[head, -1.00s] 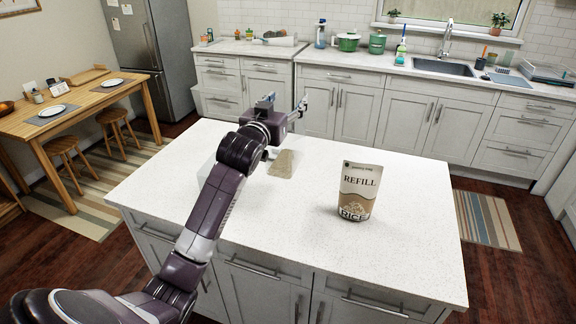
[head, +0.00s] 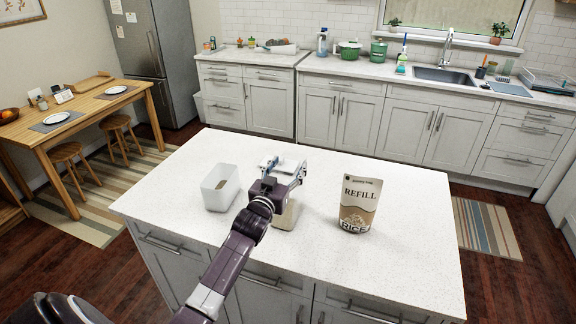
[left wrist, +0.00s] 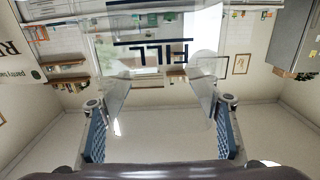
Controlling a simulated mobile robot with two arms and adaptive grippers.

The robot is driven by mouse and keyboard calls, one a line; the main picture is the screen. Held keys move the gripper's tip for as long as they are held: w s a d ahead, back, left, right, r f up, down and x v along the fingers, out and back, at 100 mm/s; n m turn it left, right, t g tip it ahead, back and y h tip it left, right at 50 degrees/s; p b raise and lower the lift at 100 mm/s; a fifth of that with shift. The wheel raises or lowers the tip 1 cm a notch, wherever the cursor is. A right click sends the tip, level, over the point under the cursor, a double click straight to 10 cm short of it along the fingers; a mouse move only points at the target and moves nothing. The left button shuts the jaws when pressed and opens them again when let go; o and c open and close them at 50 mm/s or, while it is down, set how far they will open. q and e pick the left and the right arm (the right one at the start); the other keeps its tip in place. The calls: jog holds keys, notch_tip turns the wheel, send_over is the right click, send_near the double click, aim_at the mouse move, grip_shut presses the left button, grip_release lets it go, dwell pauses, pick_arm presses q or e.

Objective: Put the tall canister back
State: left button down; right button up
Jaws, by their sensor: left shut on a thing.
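The tall canister is clear, with beige contents low inside, and shows in the head view (head: 287,216) partly hidden behind my left gripper and arm. It stands over the island's near middle; I cannot tell whether its base touches the top. My left gripper (head: 286,169) is shut on it. In the left wrist view, the clear wall (left wrist: 155,62) with dark "FILL" lettering lies between the blue-padded fingers of the gripper (left wrist: 160,125). My right gripper is not in view.
On the white island (head: 400,245), an open whitish container (head: 213,201) stands left of the canister, something brown inside. A "REFILL RICE" pouch (head: 358,207) stands upright to the right. The island's back and right are clear. The counter (head: 345,66) behind holds pots and bottles.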

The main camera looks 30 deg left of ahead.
pick_arm(q)
jog(key=shift+r, duration=0.15)
jog(key=c, duration=1)
grip_release()
jog(key=shift+f, duration=0.2)
jog(key=shift+o, duration=1.6)
